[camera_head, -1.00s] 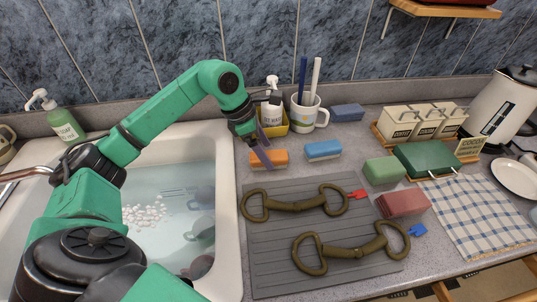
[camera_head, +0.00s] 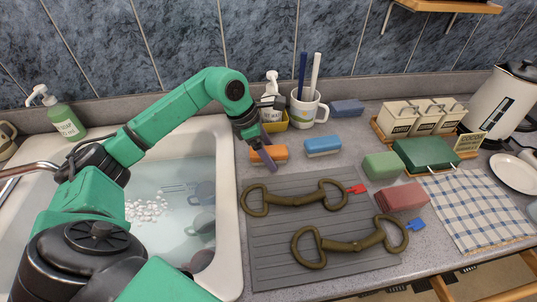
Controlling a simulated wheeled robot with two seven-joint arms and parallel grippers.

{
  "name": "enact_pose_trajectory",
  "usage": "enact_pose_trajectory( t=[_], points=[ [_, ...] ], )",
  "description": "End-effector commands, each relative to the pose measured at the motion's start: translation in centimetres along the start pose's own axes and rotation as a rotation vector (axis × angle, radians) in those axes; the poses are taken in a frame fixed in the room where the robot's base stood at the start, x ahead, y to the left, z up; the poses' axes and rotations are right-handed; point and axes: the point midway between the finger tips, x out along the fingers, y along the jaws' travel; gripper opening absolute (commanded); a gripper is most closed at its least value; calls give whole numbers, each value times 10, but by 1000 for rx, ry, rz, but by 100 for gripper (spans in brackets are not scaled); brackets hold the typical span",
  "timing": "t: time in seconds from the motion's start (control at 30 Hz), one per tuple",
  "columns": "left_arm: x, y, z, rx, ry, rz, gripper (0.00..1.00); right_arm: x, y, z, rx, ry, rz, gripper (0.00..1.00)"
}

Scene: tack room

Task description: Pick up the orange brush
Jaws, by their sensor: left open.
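The orange brush (camera_head: 277,153) lies on the counter between the sink edge and the blue-topped brush, behind the grey drain mat. It has an orange top and a pale lower edge. My left gripper (camera_head: 265,160) points down at the brush, and its finger covers part of the brush's middle. The gripper is open. I cannot tell whether a finger touches the brush. My right gripper is not in view.
A blue brush (camera_head: 322,146) lies close to the right. Behind stand a white pump bottle (camera_head: 271,88) in a yellow tray and a mug (camera_head: 307,108). Two brass bits lie on the grey mat (camera_head: 283,238). The water-filled sink (camera_head: 229,215) is left.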

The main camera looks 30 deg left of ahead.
Motion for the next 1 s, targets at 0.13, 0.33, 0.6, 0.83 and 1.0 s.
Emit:
enact_pose_trajectory(
  t=[0.13,0.33,0.6,0.83,1.0],
  points=[
    [0,0,0,0,0,0,80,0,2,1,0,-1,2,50],
    [0,0,0,0,0,0,3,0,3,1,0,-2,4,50],
    [-2,0,1,0,0,0,0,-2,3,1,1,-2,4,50],
    [-24,1,11,3,-5,4,0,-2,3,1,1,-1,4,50],
    [-84,1,36,4,-9,8,0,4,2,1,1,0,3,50]
  ],
)
